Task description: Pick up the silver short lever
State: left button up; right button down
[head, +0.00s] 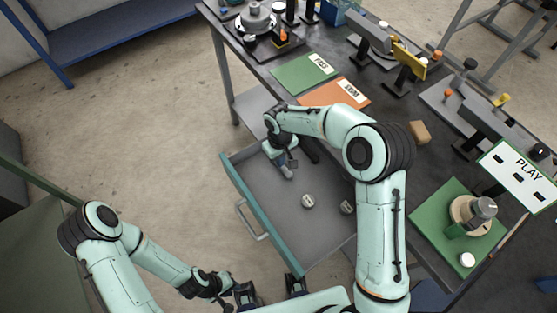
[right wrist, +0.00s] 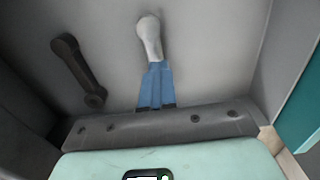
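The silver short lever (right wrist: 149,38) shows in the right wrist view, with its rounded end pointing away from my right gripper. My right gripper (right wrist: 156,72) has its blue fingers close together around the lever's near end, which they hide. In the head view my right gripper (head: 287,168) is down inside the open grey drawer (head: 262,188). I cannot tell whether the lever is lifted off the drawer floor. My left gripper (head: 270,290) is at the bottom edge of the head view, its fingers apart and empty, partly hidden by my body.
A dark lever (right wrist: 78,72) lies left of the silver one. The drawer walls stand close around my right gripper. The workbench above holds green (head: 300,73) and orange (head: 335,93) mats and several fixtures.

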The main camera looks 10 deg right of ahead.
notch_tip(320, 180, up, 17)
jog(key=p, duration=0.1)
jog(key=shift+a+r, duration=0.15)
jog(key=shift+r, duration=0.05)
jog(key=c, duration=1.8)
grip_release()
jog(key=shift+w, duration=0.1)
jog(key=o, duration=1.4)
